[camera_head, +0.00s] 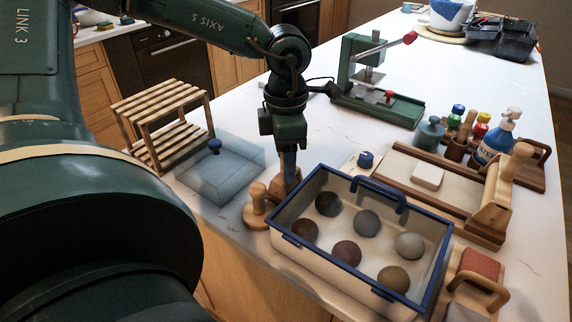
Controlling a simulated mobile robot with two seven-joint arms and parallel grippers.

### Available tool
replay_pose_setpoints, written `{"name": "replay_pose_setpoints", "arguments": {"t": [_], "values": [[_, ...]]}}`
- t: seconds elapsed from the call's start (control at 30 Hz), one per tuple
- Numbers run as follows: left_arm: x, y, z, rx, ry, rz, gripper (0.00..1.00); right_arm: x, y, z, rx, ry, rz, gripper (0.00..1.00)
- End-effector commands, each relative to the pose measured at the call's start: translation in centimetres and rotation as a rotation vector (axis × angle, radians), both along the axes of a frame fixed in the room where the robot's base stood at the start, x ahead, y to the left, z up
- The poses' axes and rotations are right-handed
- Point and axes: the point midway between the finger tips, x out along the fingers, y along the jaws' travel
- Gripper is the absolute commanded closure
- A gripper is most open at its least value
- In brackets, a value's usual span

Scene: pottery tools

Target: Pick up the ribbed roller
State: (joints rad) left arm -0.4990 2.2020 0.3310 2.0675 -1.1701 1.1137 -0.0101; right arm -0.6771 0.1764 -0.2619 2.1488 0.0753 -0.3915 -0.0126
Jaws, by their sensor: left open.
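My left gripper (288,172) points straight down at the near side of the white counter, just left of the blue-rimmed tray. It is open, seen edge-on. Its tips are at a brown wooden piece (284,190), which they partly cover; I cannot tell whether they touch it or whether it is the ribbed roller. A pale wooden knobbed tool (257,206) stands just left of it. A wooden roller-like piece (491,207) lies across the right end of a wooden board; no ribs can be made out on it. My right gripper is not in view.
The blue-rimmed tray (339,265) holds several clay balls close to the right of the gripper. A translucent blue box (232,168) and a slatted wooden rack (163,128) stand left. A green press (375,85) stands behind. The counter's middle back is clear.

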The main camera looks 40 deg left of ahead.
Motion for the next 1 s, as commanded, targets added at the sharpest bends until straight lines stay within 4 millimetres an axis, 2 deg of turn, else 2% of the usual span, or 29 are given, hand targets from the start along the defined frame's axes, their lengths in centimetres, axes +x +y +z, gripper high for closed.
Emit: {"name": "replay_pose_setpoints", "arguments": {"t": [0.1,0.3,0.9,1.0], "values": [[-0.03,-0.02,-0.69,-0.001,0.0,0.0,0.49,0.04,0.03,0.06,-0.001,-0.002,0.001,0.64],[-0.01,-0.02,-0.7,-0.001,-0.002,0.0,0.49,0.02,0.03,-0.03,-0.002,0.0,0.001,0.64],[-0.01,-0.02,-0.66,-0.001,-0.002,0.0,0.98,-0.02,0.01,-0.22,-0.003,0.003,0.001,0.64],[0.0,-0.03,-0.64,-0.001,-0.002,0.0,1.0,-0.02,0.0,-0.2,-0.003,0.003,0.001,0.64]]}}
